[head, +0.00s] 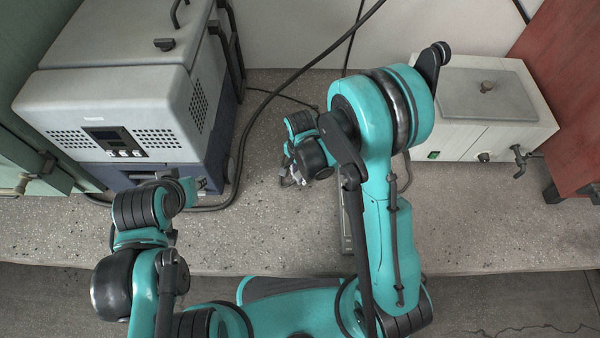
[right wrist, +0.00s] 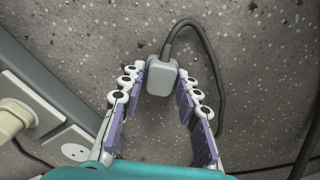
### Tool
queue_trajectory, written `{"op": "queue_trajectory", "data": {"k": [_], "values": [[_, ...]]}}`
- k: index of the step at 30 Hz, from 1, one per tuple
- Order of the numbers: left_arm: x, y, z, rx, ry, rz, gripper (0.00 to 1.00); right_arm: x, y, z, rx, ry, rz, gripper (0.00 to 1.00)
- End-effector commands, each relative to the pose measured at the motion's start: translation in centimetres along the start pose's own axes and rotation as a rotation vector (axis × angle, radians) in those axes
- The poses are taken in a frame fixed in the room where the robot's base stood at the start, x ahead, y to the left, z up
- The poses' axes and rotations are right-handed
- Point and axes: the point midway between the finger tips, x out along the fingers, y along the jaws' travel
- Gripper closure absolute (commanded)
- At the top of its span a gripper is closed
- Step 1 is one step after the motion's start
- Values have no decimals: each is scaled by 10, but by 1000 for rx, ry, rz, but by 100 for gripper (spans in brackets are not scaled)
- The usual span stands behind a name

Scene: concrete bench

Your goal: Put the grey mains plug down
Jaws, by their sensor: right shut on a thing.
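The grey mains plug (right wrist: 161,77) shows in the right wrist view, with its dark cable curving up and away to the right. My right gripper (right wrist: 160,82) is shut on it, its purple-padded fingers on either side near the tips. I cannot tell whether the plug touches the bench. In the head view my right gripper (head: 291,178) is over the middle of the bench, mostly behind its own arm, and the plug is hard to make out. My left gripper (head: 197,185) is in front of the grey machine, too small and covered to read its jaws.
A power strip (right wrist: 38,118) with a cream plug (right wrist: 12,120) and a free socket (right wrist: 75,152) lies left in the wrist view. A grey-white machine (head: 120,100) stands left and a white lidded bath (head: 480,110) right. The speckled bench (head: 490,220) is clear at front right.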

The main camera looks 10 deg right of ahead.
Motion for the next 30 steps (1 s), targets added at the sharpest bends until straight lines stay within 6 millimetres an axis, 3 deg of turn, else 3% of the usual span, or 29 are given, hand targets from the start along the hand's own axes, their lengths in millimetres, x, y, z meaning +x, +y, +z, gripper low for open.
{"op": "queue_trajectory", "data": {"k": [1, 3, 12, 17, 30], "values": [[0, 0, 0, 0, 0, 0, 69, 0, 0, 0, 0, 0, 0, 66], [0, 0, 0, 0, 0, 0, 69, -1, 0, 0, 0, 0, 0, 48], [-1, 0, -1, 0, 0, 0, 69, -1, 0, 0, 0, 0, 0, 48], [-10, 0, -7, 0, 0, 0, 69, -12, 0, 0, 0, 0, 0, 48], [-43, 0, -31, 0, 0, 0, 69, -106, 0, 0, 0, 0, 0, 48]]}}
